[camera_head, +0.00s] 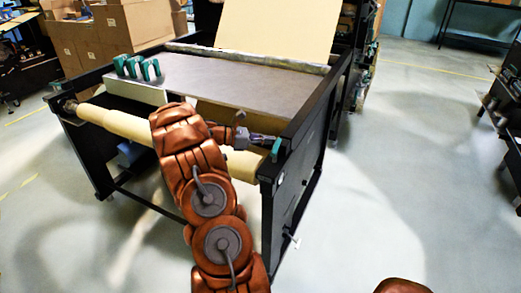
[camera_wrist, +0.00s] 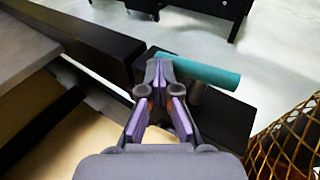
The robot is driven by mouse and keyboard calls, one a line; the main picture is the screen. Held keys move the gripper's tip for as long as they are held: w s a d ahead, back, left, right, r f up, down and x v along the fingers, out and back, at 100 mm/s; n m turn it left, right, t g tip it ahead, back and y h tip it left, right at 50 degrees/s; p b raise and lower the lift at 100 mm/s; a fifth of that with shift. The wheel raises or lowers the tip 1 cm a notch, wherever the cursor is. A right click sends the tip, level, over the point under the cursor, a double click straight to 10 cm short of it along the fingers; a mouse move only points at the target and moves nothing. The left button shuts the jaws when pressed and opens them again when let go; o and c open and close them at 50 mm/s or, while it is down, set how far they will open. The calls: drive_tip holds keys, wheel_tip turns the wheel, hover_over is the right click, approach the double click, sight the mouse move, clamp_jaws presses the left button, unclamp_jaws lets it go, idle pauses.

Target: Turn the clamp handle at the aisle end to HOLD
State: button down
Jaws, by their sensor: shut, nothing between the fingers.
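A teal clamp handle (camera_head: 276,150) stands at the right front corner of the black bench frame in the head view. In the wrist view the handle (camera_wrist: 210,73) is a teal bar lying crosswise just beyond my fingertips, with a grey post under it. My gripper (camera_head: 270,141) reaches in from the left, close to the handle. In the wrist view my gripper (camera_wrist: 158,70) is shut with its tips together and nothing between them. The tips are at the bar's left part; I cannot tell whether they touch it. No HOLD marking is readable.
A kraft paper roll (camera_head: 125,123) spans the bench front below my arm. Several green clamps (camera_head: 137,67) stand on the grey bench top (camera_head: 225,82). Cardboard boxes (camera_head: 110,35) stand behind left. A small white-ended lever (camera_head: 292,240) sticks out low on the right side.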

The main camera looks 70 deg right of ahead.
drive_tip(key=shift+s+d, duration=0.25)
drive_tip(key=shift+s, duration=0.05)
idle(0.5)
drive_tip(key=w, duration=0.4)
drive_tip(key=w+r+p, duration=0.1)
drive_tip(key=w, duration=0.1)
drive_tip(key=shift+w+d, duration=0.15)
drive_tip(key=shift+w, duration=0.15)
drive_tip(key=w+r+b, duration=0.1)
drive_tip(key=w, duration=0.6)
drive_tip(key=shift+d+r, duration=0.35)
drive_tip(key=shift+r, duration=0.05)
drive_tip(key=shift+w, duration=0.1)
